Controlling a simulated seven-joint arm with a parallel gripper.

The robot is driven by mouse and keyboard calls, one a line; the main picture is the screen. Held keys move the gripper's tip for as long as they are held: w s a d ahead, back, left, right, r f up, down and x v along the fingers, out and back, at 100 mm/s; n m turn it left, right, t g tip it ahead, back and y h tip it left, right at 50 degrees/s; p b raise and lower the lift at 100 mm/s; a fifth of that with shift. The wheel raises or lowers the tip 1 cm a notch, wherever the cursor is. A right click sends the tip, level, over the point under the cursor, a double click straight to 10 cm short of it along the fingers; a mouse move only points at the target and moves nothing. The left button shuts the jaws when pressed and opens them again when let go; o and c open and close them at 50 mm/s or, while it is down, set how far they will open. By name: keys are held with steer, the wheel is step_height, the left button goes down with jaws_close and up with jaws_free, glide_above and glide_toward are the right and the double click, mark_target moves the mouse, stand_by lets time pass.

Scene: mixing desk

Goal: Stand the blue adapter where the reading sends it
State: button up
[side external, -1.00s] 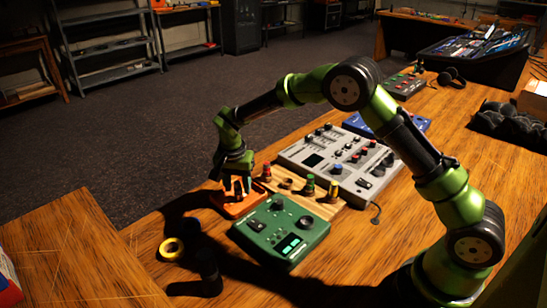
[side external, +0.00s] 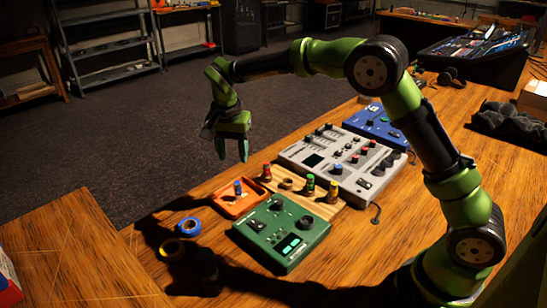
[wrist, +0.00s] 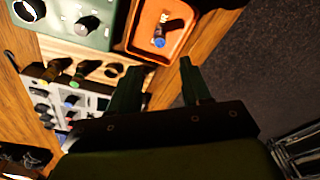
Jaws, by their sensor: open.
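The adapter also shows in the wrist view (wrist: 159,42), on the floor of the tray (wrist: 148,12). My gripper (side external: 232,158) is open and empty, above the tray and apart from the adapter; its fingers also show in the wrist view (wrist: 158,80). A green box (side external: 265,247) with a lit display (side external: 290,244) sits in front of the tray. The reading is too small to make out.
A wooden rack (side external: 345,204) holds red (side external: 266,172), green (side external: 308,185) and yellow (side external: 333,191) adapters and a dark ring-like spot (side external: 287,184). Behind it is a grey mixer (side external: 320,148). Blue (side external: 188,227) and yellow (side external: 172,249) tape rolls lie at the left.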

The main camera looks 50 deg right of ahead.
steer(key=s+d+r+n+t+y, duration=0.2)
steer(key=s+d+r+n+t, duration=0.1)
steer(key=s+r, duration=0.8)
steer(key=s+f+n+t+y, duration=0.1)
steer(key=s+n+t, duration=0.2)
steer(key=s, duration=1.4)
steer(key=shift+s+d+n, duration=0.15)
steer(key=shift+d+n, duration=0.25)
steer(key=shift+n, duration=0.3)
